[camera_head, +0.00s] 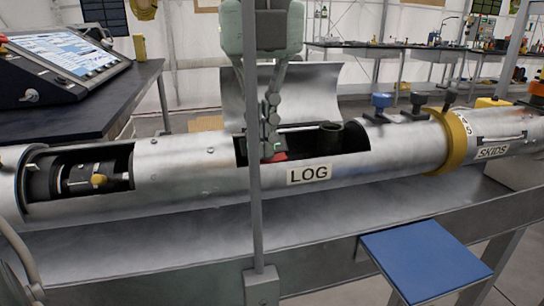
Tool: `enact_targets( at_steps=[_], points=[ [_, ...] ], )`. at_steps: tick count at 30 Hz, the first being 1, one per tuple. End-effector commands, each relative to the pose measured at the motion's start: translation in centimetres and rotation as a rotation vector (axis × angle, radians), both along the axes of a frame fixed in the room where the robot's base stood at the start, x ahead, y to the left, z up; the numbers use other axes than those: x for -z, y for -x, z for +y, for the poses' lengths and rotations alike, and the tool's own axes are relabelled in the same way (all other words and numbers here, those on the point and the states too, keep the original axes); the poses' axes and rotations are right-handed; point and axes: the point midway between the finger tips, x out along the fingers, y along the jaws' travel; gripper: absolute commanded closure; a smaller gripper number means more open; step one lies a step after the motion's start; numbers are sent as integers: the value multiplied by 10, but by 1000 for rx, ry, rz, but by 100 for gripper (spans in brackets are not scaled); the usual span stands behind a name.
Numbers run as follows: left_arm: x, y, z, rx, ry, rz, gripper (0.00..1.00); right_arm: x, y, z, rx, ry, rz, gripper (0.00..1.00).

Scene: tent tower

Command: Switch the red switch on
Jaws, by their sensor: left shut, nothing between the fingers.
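A long silver metal tube (190,165) lies across the bench, with a cut-out at its middle above the LOG label (309,173). A small red part (279,157), apparently the red switch, shows low in this cut-out. It is mostly hidden, so I cannot tell its setting. My left gripper (268,152) reaches down from the top into the cut-out, shut and empty. Its fingertips are right at the red part; I cannot tell whether they touch it. My right gripper is not in view.
A raised curved metal cover (318,92) stands behind the cut-out. A dark cylinder (331,137) sits inside it on the right. A grey vertical post (254,205) stands in front.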

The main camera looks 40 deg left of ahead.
Motion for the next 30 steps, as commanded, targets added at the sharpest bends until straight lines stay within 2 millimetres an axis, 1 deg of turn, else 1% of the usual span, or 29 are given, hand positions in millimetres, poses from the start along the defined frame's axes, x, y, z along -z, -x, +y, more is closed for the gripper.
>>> enact_targets(
  at_steps=[5,11,30],
  points=[
    [4,0,0,0,0,0,100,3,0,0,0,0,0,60],
    [-3,0,0,0,0,0,100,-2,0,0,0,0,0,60],
    [-55,0,0,-1,-1,-1,100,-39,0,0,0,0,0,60]
  ],
)
